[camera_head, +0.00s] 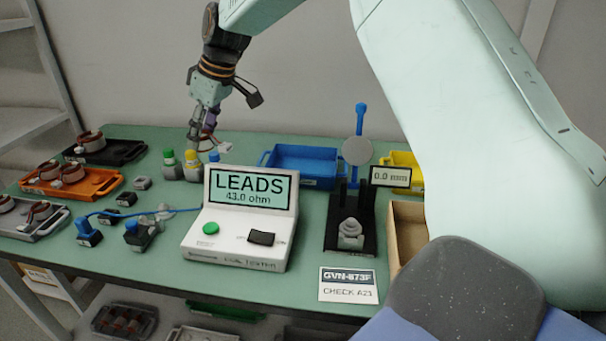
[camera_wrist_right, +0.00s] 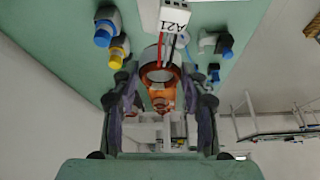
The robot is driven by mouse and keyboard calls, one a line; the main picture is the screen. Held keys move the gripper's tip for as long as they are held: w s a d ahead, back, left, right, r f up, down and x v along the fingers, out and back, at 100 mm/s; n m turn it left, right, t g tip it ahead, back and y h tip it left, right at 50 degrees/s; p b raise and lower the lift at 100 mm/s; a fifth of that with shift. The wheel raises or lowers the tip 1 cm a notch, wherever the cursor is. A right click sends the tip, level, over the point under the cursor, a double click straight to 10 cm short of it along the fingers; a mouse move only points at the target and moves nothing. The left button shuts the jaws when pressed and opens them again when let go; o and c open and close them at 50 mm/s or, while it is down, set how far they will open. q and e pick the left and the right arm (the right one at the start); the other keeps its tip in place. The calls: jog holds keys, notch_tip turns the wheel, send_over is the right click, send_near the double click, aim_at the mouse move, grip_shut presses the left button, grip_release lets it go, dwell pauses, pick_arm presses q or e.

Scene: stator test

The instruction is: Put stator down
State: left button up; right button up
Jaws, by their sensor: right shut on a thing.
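My right gripper (camera_head: 203,140) is above the far part of the green table, behind the tester, pointing down. In the right wrist view its two fingers (camera_wrist_right: 162,108) are shut on a stator (camera_wrist_right: 160,76), a grey ring with orange copper windings. Red and black leads run from it to a white tag or connector reading A21 (camera_wrist_right: 175,15). In the head view the stator is mostly hidden by the gripper; a small white piece (camera_head: 224,147) shows beside the fingers. My left gripper is not in view.
The tester (camera_head: 240,243) reads LEADS 43.0 ohm. Green, yellow and blue-topped pieces (camera_head: 182,165) stand close to the gripper. Black (camera_head: 125,152), orange (camera_head: 100,188) and grey trays (camera_head: 45,228) with stators are left. A blue bin (camera_head: 300,180) and 0.0 mm gauge (camera_head: 390,177) are right.

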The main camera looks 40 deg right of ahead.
aim_at(296, 164)
jog(key=s+d+f+n+b, duration=0.1)
jog(key=d+f, duration=0.2)
jog(key=d, duration=0.8)
jog(key=s+d+f+n, duration=0.2)
jog(key=d+f, duration=0.1)
jog(key=d, duration=0.9)
jog(key=shift+g+y, duration=0.3)
jog(key=shift+y, duration=0.1)
notch_tip(296, 164, down, 5)
jog(key=shift+f+b, duration=0.1)
jog(key=shift+b, duration=0.75)
notch_tip(296, 164, down, 4)
jog(key=shift+a+f+b, duration=0.1)
jog(key=shift+b, duration=0.35)
jog(key=shift+w+f, duration=0.1)
jog(key=shift+f, duration=0.3)
jog(key=shift+f, duration=0.15)
jog(key=o, duration=1)
